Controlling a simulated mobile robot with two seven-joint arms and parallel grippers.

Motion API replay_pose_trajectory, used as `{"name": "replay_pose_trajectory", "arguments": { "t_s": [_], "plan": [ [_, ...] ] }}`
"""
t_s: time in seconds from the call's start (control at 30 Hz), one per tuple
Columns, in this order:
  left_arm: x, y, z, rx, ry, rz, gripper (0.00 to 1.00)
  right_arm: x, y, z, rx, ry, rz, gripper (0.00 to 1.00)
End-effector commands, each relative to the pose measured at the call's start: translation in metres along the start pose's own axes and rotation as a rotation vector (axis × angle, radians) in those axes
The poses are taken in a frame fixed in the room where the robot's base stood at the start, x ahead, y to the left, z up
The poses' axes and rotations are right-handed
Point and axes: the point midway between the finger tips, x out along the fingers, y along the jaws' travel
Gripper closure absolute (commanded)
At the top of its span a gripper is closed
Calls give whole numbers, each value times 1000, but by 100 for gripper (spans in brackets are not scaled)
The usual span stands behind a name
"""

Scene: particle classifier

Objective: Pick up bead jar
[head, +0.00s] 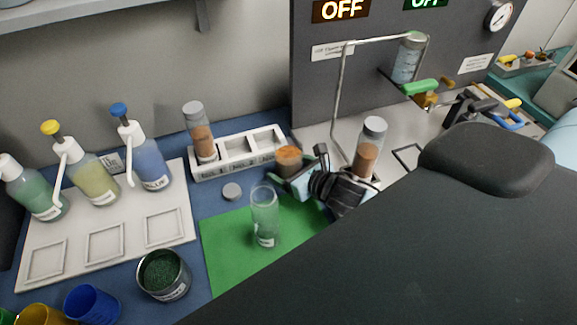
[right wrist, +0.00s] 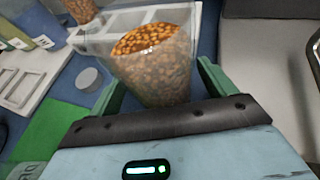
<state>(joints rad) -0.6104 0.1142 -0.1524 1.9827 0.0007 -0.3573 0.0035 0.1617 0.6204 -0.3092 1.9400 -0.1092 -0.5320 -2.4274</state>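An open glass bead jar (head: 288,162) with orange-brown beads stands at the right end of the white rack in the head view. In the right wrist view the bead jar (right wrist: 158,75) fills the space between the fingers, its open top showing the beads. My right gripper (head: 292,178) comes in from the right, low around the jar. In the right wrist view, the green fingers of my right gripper (right wrist: 160,82) lie close along both sides of the jar. Whether they press on it is unclear. My left gripper is not in view.
An empty glass jar (head: 264,222) stands on the green mat (head: 225,262). A grey lid (head: 232,191) lies behind it. The white rack (head: 237,160) holds a capped bead jar (head: 200,140). Another capped jar (head: 370,145) stands beyond my gripper. Pump bottles (head: 150,162) stand left.

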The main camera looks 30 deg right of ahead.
Motion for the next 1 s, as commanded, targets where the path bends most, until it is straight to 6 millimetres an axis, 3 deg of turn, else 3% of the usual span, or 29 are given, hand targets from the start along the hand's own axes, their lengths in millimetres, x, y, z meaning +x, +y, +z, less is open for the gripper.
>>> {"name": "replay_pose_trajectory", "arguments": {
  "t_s": [0.07,0.4,1.0],
  "plan": [
    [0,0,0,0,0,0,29,0,0,0,0,0,0,28],
    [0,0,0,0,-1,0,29,0,0,0,0,0,-1,72],
    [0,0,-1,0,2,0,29,-3,0,9,-1,-4,0,72]
  ]
}}
